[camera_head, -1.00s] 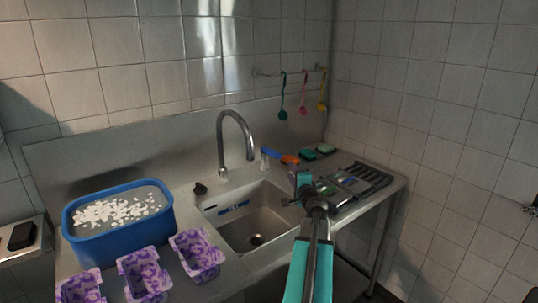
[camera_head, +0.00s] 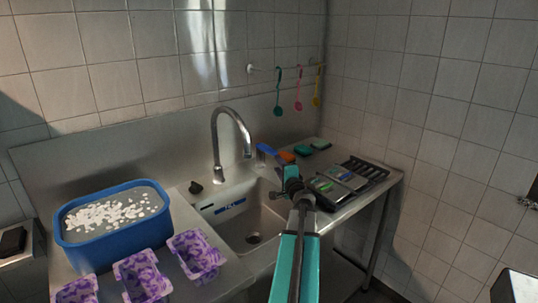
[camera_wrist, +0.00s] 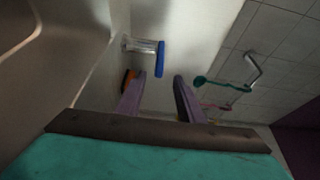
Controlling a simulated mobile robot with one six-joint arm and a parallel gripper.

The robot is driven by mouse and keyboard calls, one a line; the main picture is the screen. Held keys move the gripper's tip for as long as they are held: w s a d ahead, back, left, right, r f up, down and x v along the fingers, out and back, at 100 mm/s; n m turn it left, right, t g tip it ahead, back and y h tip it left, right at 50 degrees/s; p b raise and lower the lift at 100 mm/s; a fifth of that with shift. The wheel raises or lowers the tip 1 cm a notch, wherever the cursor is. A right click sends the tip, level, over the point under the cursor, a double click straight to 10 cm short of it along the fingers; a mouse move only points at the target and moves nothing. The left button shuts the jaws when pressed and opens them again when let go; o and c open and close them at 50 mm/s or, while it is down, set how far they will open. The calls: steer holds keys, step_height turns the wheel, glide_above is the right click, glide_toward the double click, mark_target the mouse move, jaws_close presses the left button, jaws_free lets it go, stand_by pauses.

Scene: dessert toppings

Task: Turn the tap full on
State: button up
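The chrome gooseneck tap (camera_head: 217,145) stands behind the sink, its spout curving over the basin. A blue lever (camera_head: 266,149) stands on the counter to the right of the spout. In the wrist view the blue lever (camera_wrist: 160,58) sits on a chrome stem, ahead of my fingers. My gripper (camera_head: 290,172) reaches over the right rim of the sink, nearer to me than the lever. In the wrist view my gripper (camera_wrist: 160,88) is open, its two purple fingers apart with nothing between them. I see no water stream below the spout.
The sink basin (camera_head: 240,222) is empty. A blue tub (camera_head: 112,245) with white pieces and purple patterned containers (camera_head: 194,257) stand at the left. Green sponges (camera_head: 320,143) and a rack (camera_head: 362,170) lie at the right. Coloured utensils (camera_head: 298,90) hang behind.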

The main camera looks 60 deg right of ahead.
mark_target(271, 154)
steer(key=shift+p+x, duration=1.6)
steer(key=shift+x, duration=4.95)
steer(key=shift+c, duration=0.4)
jaws_close()
